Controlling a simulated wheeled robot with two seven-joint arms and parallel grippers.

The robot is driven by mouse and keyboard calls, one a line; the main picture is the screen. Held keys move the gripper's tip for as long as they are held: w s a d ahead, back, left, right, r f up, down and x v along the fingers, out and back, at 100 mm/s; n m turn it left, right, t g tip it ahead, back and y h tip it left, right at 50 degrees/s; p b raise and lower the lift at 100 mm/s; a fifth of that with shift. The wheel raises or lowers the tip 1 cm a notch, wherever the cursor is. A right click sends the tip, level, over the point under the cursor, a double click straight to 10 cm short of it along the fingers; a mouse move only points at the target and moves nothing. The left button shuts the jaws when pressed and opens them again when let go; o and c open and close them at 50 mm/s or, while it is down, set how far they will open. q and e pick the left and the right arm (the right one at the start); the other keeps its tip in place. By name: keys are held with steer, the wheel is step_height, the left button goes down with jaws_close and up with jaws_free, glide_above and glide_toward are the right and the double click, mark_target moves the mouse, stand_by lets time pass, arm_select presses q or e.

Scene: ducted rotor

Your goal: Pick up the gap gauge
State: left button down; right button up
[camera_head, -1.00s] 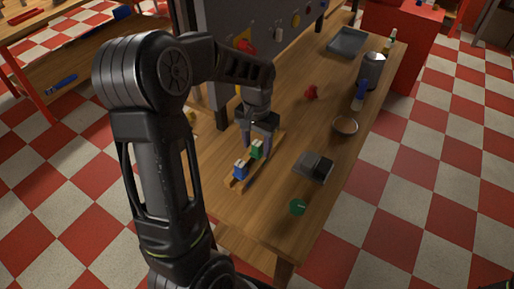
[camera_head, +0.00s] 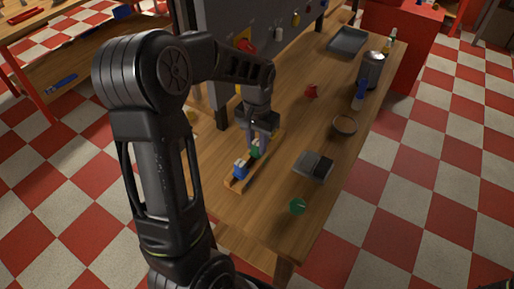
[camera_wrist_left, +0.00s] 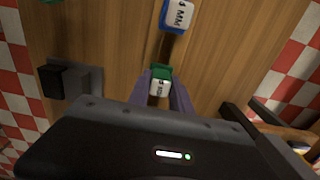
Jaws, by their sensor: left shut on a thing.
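A small green block with a white label, which looks like a gap gauge (camera_head: 255,153), stands at a narrow wooden rack (camera_head: 235,185) on the workbench. In the left wrist view the green gauge (camera_wrist_left: 160,75) sits between both fingers. My left gripper (camera_head: 258,147) is shut on it, pointing down, and partly hides it in the head view. A blue block with a white label (camera_head: 240,170) stands at the near end of the rack; it also shows in the left wrist view (camera_wrist_left: 177,17). I cannot tell whether the green gauge is clear of the rack. My right gripper is not in view.
On the workbench (camera_head: 265,215), a grey device (camera_head: 313,167), a green round item (camera_head: 298,206), a bowl (camera_head: 344,125) and a red item (camera_head: 311,91) lie to the right. A canister (camera_head: 371,70) and a tray (camera_head: 348,42) stand farther back. A grey panel rises behind.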

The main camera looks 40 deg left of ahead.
mark_target(257, 142)
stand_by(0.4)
arm_select(q)
step_height(257, 142, up, 10)
steer(key=shift+r+b, duration=0.1)
steer(key=shift+b, duration=0.55)
stand_by(0.3)
